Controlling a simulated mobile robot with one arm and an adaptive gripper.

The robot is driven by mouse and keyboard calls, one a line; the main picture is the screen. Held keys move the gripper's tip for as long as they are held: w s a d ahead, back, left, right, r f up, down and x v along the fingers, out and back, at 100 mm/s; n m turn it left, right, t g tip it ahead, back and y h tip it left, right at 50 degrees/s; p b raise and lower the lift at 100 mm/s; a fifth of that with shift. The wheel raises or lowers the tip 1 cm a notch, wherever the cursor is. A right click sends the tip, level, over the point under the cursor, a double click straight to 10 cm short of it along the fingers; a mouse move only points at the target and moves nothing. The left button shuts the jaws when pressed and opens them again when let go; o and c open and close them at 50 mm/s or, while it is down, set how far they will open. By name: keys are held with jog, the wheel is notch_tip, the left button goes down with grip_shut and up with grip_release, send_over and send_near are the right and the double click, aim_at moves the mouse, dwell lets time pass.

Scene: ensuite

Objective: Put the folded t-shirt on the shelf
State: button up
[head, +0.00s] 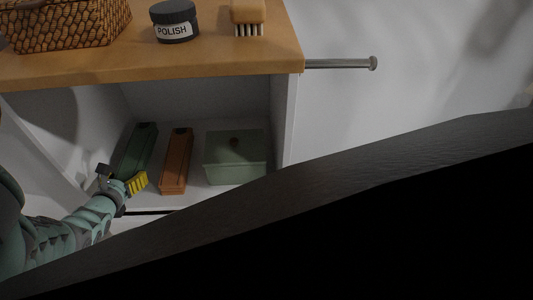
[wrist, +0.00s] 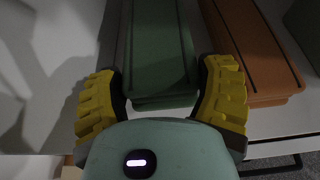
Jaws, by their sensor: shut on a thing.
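A long, flat dark green item (head: 138,148), which looks like the folded t-shirt, lies lengthwise on the shelf (head: 205,200) inside the open cabinet. In the wrist view the green item (wrist: 160,50) runs away from me, its near end between the yellow-padded fingers. My gripper (head: 122,178) is at the cabinet's front left, shut on that near end. A similar orange folded item (head: 177,160) lies just to the right, apart from the green one; it also shows in the wrist view (wrist: 250,55). The underside of the green item is hidden.
A pale green lidded box (head: 235,160) stands right of the orange item. The cabinet's left wall is close to my gripper. The wooden top (head: 200,55) overhead carries a wicker basket (head: 65,22), polish jar (head: 175,22) and brush (head: 248,15). A rail (head: 340,63) sticks out right.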

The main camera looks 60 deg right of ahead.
jog(key=shift+d+f+b, duration=0.15)
jog(key=shift+f+b, duration=0.65)
jog(key=shift+f, duration=0.7)
jog(key=shift+f, duration=0.1)
jog(key=o, duration=1.2)
